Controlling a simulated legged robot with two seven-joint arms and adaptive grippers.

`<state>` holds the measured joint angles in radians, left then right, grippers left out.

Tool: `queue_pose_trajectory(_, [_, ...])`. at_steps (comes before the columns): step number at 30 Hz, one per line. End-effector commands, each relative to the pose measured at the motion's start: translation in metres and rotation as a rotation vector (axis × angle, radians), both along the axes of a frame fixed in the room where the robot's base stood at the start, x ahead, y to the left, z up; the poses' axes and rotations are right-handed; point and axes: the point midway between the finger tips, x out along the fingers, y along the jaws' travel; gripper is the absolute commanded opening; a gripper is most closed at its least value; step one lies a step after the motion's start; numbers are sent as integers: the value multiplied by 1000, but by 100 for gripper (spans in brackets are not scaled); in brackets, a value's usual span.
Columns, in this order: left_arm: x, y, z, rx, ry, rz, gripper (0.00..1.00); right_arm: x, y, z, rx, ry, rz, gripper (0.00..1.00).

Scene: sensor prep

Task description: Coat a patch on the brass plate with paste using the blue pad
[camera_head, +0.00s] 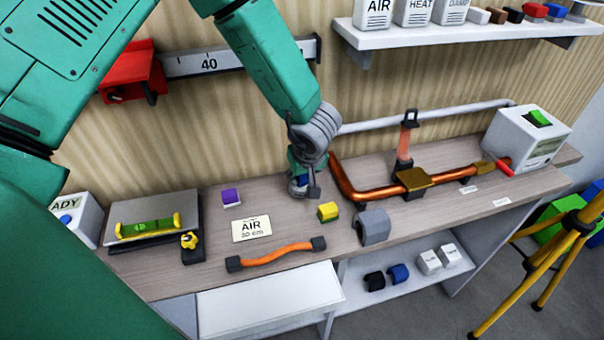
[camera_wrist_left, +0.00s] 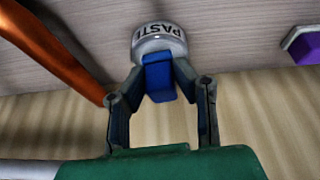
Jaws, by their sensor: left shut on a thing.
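The brass plate (camera_head: 416,179) sits on the copper pipe at the right of the bench in the head view. My left gripper (camera_head: 303,186) is low over the bench, left of the plate and apart from it. It is shut on the blue pad (camera_wrist_left: 159,80), which shows between the fingers in the wrist view. The pad's far end is at the round paste tin (camera_wrist_left: 160,40), labelled PASTE; I cannot tell if they touch. In the head view the gripper mostly hides the tin. My right gripper is in neither view.
A copper pipe (camera_head: 365,195) bends up right of my gripper. A white box (camera_head: 526,138) stands at the right end. A shelf (camera_head: 450,36) hangs above.

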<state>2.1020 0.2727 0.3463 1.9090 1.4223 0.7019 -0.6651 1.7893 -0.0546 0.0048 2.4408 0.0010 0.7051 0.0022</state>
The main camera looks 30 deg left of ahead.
Motion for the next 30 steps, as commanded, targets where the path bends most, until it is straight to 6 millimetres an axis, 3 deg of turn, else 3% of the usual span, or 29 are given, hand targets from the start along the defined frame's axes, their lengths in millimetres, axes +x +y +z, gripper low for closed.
queue_pose_trajectory(30, [0, 1, -1, -2, 0, 1, 0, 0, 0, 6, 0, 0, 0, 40])
